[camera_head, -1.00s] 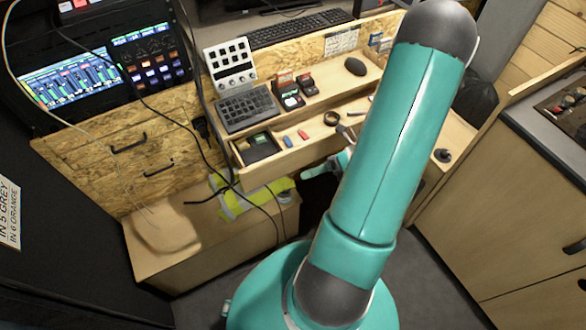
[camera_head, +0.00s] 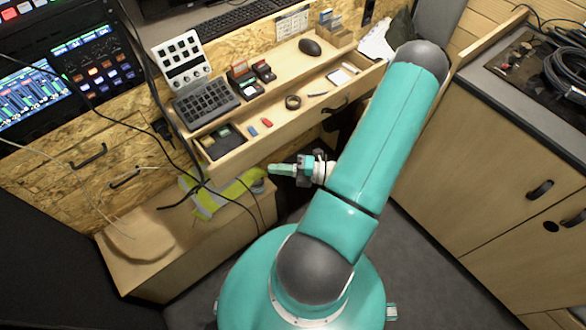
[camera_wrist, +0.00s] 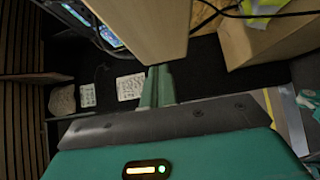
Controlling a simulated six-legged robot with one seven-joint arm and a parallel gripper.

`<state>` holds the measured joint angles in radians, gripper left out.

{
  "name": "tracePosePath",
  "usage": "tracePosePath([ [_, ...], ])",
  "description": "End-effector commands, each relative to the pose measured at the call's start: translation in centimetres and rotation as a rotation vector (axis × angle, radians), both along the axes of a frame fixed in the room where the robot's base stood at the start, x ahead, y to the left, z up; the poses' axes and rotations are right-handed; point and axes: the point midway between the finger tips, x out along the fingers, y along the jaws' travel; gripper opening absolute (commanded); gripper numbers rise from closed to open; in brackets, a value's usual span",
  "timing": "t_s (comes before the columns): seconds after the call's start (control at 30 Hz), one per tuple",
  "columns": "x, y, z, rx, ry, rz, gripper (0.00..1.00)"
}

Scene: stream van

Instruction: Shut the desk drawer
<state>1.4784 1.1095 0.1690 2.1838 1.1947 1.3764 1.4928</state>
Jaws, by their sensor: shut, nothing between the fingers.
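The desk drawer (camera_head: 262,149) stands pulled out below the desk top in the head view, with a dark handle (camera_head: 337,105) on its wooden front. Inside it are a black tray (camera_head: 222,142), a red and a blue small item, a dark ring (camera_head: 293,102) and white cards. My gripper (camera_head: 271,169) is shut and empty, just in front of and below the left part of the drawer front. In the wrist view, the shut fingers (camera_wrist: 157,72) end at the lower edge of a wooden panel (camera_wrist: 150,30), probably the drawer. I cannot tell whether they touch it.
A wooden box (camera_head: 165,238) with a yellow high-visibility vest (camera_head: 228,193) stands below and left of the drawer. Loose black cables hang beside the drawer's left end. A cabinet with a counter (camera_head: 520,110) stands on the right. Dark floor lies between.

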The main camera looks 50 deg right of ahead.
Motion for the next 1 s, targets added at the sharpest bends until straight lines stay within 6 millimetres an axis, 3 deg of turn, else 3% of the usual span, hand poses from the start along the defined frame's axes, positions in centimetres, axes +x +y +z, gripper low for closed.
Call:
tracePosePath([
  [0.1,2.0,1.4,0.0,0.003,-0.001,0.003,0.00],
  [0.3,4.9,0.6,0.0,-0.001,-0.001,0.001,0.00],
  [0.83,6.1,0.3,0.0,-0.001,0.000,0.002,0.00],
  [1.0,8.9,-0.3,-0.1,-0.004,-0.001,0.006,0.00],
])
